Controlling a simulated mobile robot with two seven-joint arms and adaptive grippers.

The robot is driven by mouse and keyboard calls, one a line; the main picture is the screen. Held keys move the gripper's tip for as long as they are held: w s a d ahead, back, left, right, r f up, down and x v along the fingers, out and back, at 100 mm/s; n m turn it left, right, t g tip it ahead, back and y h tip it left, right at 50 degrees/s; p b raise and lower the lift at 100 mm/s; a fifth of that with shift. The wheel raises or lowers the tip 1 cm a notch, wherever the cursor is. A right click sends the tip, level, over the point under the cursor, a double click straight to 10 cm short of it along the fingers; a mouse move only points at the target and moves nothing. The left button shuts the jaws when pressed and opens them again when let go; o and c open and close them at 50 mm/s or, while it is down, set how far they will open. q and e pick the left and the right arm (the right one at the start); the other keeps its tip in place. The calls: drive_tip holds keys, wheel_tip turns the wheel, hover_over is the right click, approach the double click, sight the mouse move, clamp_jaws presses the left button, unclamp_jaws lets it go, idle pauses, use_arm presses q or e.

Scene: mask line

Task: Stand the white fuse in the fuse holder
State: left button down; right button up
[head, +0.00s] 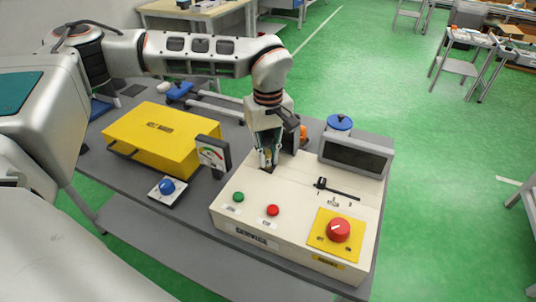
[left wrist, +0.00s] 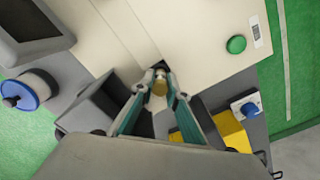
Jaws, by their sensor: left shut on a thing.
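My left gripper (head: 267,166) points down over the back left part of the cream control box (head: 235,216). In the left wrist view its fingertips (left wrist: 160,76) are shut on a small round piece with a brass-coloured end (left wrist: 159,88), which I take for the fuse. No white body shows. A dark opening (left wrist: 160,66) shows at the fingertips in the box top, likely the fuse holder. The fingers hide most of it, and I cannot tell whether the fuse is inside it. My right gripper is not in view.
The box carries a green button (head: 238,197), a red button (head: 273,210), a lever (head: 337,190), a red knob (head: 339,230) and a dark screen (head: 355,155). A gauge (head: 213,154) and yellow case (head: 165,138) stand left. A blue-topped thing (head: 339,123) is behind.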

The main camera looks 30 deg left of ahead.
use_arm(q)
drive_tip(key=shift+p, duration=0.3)
drive_tip(key=shift+p, duration=0.4)
idle(0.9)
drive_tip(key=shift+f, duration=0.1)
idle(0.4)
drive_tip(key=shift+f, duration=0.55)
drive_tip(key=c, duration=2.3)
unclamp_jaws()
drive_tip(key=shift+r, duration=0.1)
